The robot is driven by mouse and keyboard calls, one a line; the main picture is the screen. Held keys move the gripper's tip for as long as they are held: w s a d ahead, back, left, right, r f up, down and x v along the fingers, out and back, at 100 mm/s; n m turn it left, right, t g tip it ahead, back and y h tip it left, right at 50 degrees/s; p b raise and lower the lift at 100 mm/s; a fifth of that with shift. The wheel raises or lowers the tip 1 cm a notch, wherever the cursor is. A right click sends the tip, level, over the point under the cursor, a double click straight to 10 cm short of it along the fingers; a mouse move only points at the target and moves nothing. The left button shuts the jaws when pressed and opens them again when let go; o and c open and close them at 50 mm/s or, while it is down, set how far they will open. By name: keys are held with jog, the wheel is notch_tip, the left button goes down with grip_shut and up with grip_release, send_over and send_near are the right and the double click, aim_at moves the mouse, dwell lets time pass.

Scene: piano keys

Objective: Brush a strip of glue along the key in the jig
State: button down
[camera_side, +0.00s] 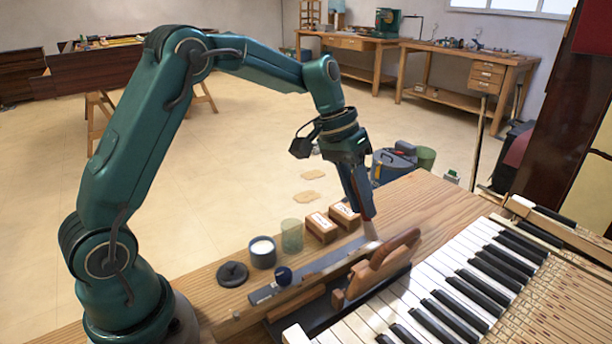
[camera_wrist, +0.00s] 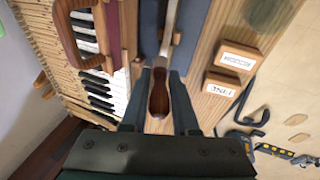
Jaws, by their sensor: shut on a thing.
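My gripper (camera_side: 365,212) points down over the bench near the far end of the jig. It is shut on a brush, whose brown wooden handle (camera_wrist: 158,97) lies between the fingers in the wrist view. The brush's narrow shaft reaches away from the fingers; its tip is hard to make out. An open pot of white glue (camera_side: 262,251) stands on the bench to the left of the gripper.
A black lid (camera_side: 232,274), a greenish glass (camera_side: 292,235) and two labelled wooden boxes (camera_side: 320,228) line the bench's back edge. The piano keys (camera_side: 450,285) fill the right. Bare bench lies beyond the gripper.

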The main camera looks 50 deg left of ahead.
jog(key=shift+f, duration=0.85)
dwell(0.4)
jog(key=shift+s, duration=3.25)
jog(key=shift+w, duration=3.3)
jog(key=shift+r, duration=0.1)
jog(key=shift+r, duration=2.95)
jog(key=shift+r, duration=1.5)
